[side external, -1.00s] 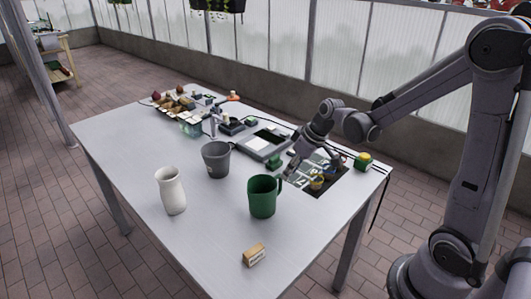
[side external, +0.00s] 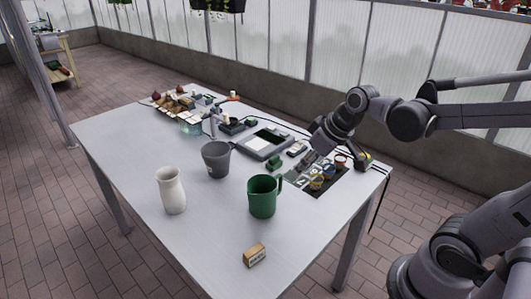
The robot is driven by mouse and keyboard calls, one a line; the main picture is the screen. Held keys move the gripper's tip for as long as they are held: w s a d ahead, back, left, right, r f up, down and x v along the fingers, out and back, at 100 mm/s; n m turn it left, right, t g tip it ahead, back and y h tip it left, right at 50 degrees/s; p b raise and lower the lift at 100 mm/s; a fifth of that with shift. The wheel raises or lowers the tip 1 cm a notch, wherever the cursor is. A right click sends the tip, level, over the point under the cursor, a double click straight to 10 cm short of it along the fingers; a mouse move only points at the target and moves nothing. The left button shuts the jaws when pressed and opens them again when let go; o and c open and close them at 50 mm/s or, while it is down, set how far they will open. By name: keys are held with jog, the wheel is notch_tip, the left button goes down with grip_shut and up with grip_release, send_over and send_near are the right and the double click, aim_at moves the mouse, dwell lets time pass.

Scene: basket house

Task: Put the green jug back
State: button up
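The green jug (side external: 262,197) stands upright on the grey table, right of its middle, with its handle facing right. My gripper (side external: 306,166) is behind and to the right of the jug, apart from it, low over the near left part of a dark mat with small items. The fingers are small and partly lost against the mat, so I cannot tell whether they are open or shut.
A white vase (side external: 171,190) and a grey bucket (side external: 216,159) stand left of the jug. A small labelled block (side external: 254,255) lies in front. A flat grey device (side external: 264,143) lies behind. The front table is mostly clear.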

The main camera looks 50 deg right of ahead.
jog(key=s+a+t, duration=0.1)
jog(key=s+a, duration=0.2)
jog(key=s, duration=0.2)
jog(key=shift+a+m+t, duration=0.25)
jog(key=shift+m+t, duration=0.05)
jog(key=shift+m, duration=0.1)
